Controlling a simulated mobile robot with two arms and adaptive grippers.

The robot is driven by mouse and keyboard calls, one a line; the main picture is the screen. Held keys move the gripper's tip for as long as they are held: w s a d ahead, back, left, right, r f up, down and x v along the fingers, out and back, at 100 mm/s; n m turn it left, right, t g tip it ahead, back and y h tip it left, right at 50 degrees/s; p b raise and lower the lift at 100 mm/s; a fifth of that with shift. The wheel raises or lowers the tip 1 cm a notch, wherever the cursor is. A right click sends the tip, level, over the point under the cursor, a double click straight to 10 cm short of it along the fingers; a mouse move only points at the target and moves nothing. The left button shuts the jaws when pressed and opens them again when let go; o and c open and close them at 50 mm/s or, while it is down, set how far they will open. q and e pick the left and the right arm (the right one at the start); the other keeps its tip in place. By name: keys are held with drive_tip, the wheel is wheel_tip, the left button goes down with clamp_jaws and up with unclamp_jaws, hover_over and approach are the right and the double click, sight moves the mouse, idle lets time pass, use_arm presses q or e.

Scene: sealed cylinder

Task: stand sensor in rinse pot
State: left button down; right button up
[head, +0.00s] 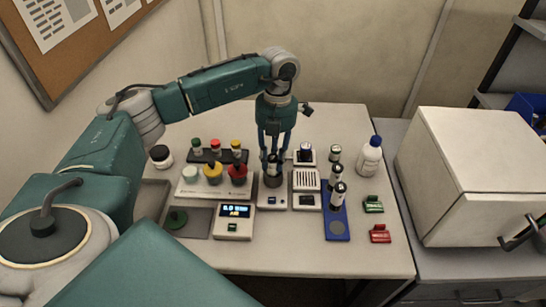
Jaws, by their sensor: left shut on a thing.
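My left gripper (273,152) points straight down over the middle of the table. Its fingers are shut on a slim dark thing, probably the sensor (273,159), mostly hidden between them. The lower end is at a dark round pot (272,179) on a small white unit (271,200). I cannot tell whether it is inside the pot or just above it, nor whether this pot is the rinse pot. Pots with white (190,174), yellow (213,172) and red (237,174) tops stand in a pale rack to the left. My right gripper is not in view.
A display unit (234,221) and a grey tray (187,221) stand in front. To the right are a grilled box (306,188), a blue tray (337,228) with dark-and-silver cylinders, a white bottle (370,157), and green (373,204) and red (380,233) pieces.

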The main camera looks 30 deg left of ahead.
use_arm(q)
drive_tip(key=shift+d, duration=0.1)
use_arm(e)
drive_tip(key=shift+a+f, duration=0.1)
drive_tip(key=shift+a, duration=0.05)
use_arm(q)
drive_tip(key=c, duration=1.9)
unclamp_jaws()
drive_tip(key=shift+f, duration=0.15)
drive_tip(key=o, duration=0.5)
drive_tip(key=shift+c, duration=0.2)
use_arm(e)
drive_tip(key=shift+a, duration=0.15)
use_arm(q)
drive_tip(key=shift+r, duration=0.4)
drive_tip(key=r+b, duration=0.1)
drive_tip(key=r, duration=0.2)
drive_tip(key=w+r+b, duration=0.1)
drive_tip(key=r, duration=0.3)
drive_tip(key=r+b, duration=0.1)
drive_tip(key=r, duration=0.2)
drive_tip(key=shift+w+r, duration=0.15)
drive_tip(key=shift+r, duration=0.6)
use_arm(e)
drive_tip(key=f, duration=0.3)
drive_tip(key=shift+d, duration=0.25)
